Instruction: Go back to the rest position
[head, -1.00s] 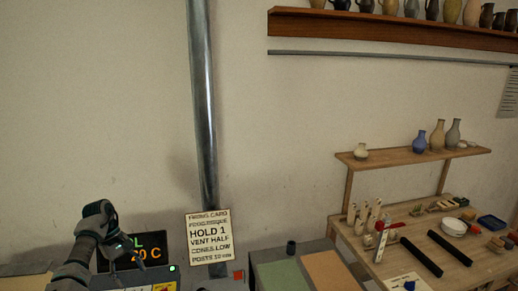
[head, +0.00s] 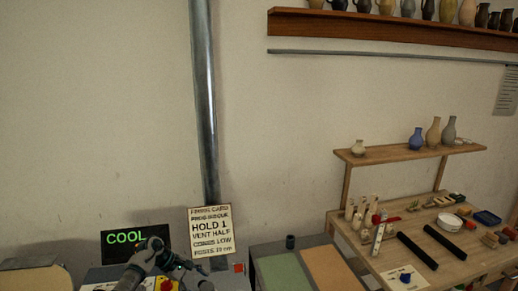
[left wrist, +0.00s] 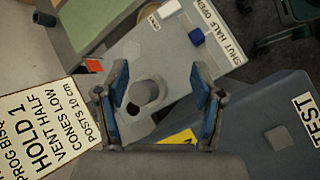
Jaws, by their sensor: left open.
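My left gripper (head: 190,268) is low in the head view, in front of the kiln-like controls, below the firing card. In the left wrist view its two blue-padded fingers (left wrist: 163,96) are spread apart with nothing held between them. A grey round knob or post (left wrist: 147,92) shows beyond the gap, on a light grey panel (left wrist: 172,52); I cannot tell how far below the fingertips it is. My right gripper is in neither view.
A display reading COOL (head: 124,237) and a firing card (head: 211,232) stand close behind the gripper. A metal pipe (head: 204,110) rises behind the card. A wooden workbench (head: 365,257) with tools is at right.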

